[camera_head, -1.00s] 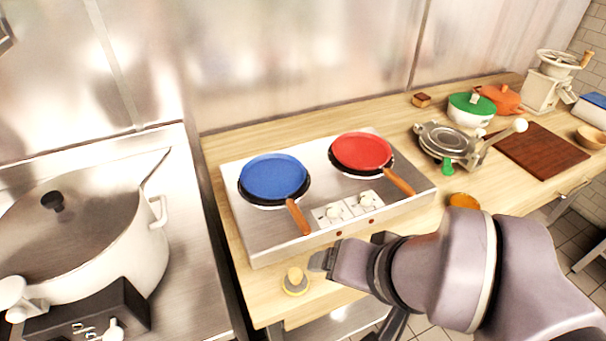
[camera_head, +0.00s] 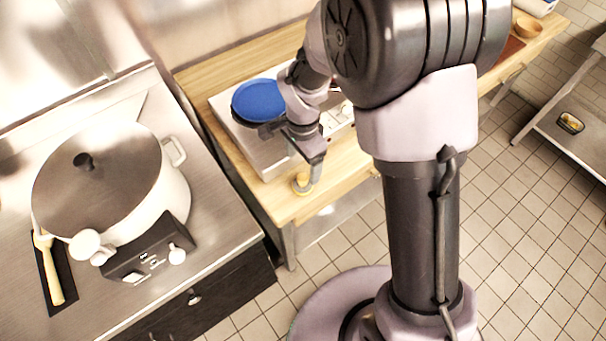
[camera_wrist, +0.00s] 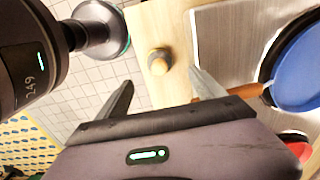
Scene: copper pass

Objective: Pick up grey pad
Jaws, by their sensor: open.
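The likely grey pad is a small round piece with a pale wooden knob (camera_head: 302,184). It sits near the front left corner of the wooden counter. In the wrist view the knobbed piece (camera_wrist: 159,61) lies ahead, between the two spread fingers, and its underside is darker than its top. My gripper (camera_head: 313,168) is just above and beside it in the head view. In the wrist view my gripper (camera_wrist: 162,80) is open and holds nothing. I cannot tell whether a finger touches the piece.
A steel two-burner hob (camera_head: 262,155) with a blue pan (camera_head: 259,101) stands close behind the piece. The pan's wooden handle (camera_wrist: 245,92) is near one finger. A large lidded pot (camera_head: 100,185) stands on the steel counter at left. Tiled floor lies below the counter edge.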

